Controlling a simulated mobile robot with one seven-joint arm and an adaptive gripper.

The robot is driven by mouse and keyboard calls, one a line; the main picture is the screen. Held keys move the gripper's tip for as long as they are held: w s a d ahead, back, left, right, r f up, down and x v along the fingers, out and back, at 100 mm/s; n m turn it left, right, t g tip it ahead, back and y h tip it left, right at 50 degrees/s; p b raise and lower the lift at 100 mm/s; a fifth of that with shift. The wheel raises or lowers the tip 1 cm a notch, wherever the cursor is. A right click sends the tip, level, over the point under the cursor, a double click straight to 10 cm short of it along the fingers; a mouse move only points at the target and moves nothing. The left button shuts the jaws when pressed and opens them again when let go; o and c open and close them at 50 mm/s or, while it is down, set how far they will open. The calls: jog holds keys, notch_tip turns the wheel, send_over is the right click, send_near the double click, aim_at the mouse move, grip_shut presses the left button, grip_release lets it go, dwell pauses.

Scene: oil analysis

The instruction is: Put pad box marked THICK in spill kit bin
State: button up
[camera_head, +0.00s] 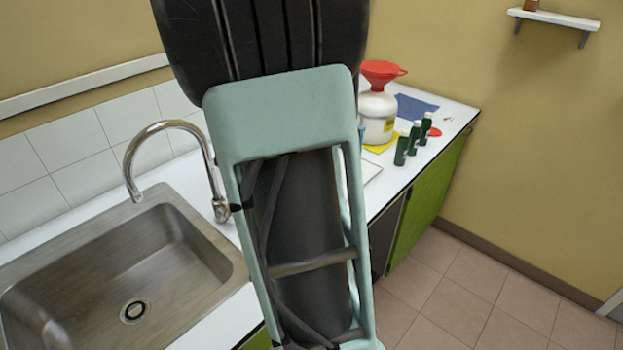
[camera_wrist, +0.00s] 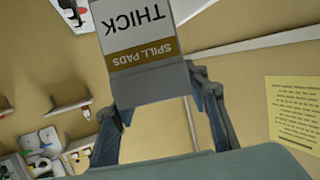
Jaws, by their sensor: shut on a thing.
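The pad box (camera_wrist: 146,45) is in the wrist view, white with a brown "SPILL PADS" band and the word THICK, its lettering upside down. My gripper (camera_wrist: 155,92) is shut on it, one finger on either side of its grey lower end. The far end of the box runs out of the top of the picture. In the head view, my arm fills the middle and neither the box nor my gripper shows. I cannot make out the spill kit bin in either view.
The head view shows a steel sink (camera_head: 110,265) with a tap (camera_head: 168,125). On the white counter behind my arm stand a jug (camera_head: 377,108) with a red funnel (camera_head: 381,72) and several green bottles (camera_head: 402,150). Tiled floor (camera_head: 480,295) at right is clear. A yellow notice (camera_wrist: 294,110) hangs on the wall.

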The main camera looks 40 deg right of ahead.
jog(key=shift+s+d+f+g+b, duration=0.25)
jog(key=shift+d+f+g+b, duration=0.15)
jog(key=shift+d, duration=0.35)
jog(key=shift+f+b, duration=2.9)
jog(key=shift+f, duration=10.45)
jog(key=shift+f, duration=0.25)
jog(key=o, duration=1.3)
jog(key=shift+c, duration=0.2)
jog(key=shift+r, duration=0.15)
